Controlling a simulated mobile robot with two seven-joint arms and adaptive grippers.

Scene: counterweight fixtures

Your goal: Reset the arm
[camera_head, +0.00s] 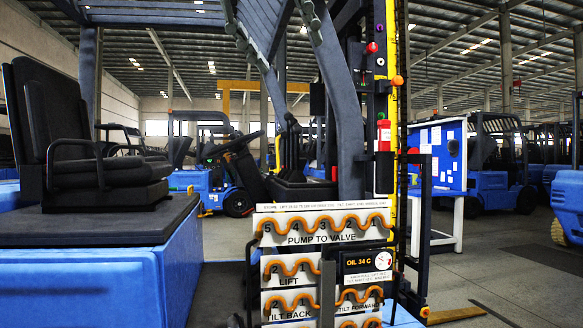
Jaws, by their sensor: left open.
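My right gripper is not in view. The panel carries wavy orange hoses and the words PUMP TO VALVE, LIFT, TILT BACK and TILT FORWARD. A black display (368,262) reading OIL 34 C, with a round gauge, is at its right.
A blue forklift body (90,285) with a black seat (45,125) fills the left. Dark guard posts (342,100) and a yellow mast rail (403,80) rise above the panel. A blue notice board (438,155) stands at right. Floor (490,275) at lower right is mostly clear.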

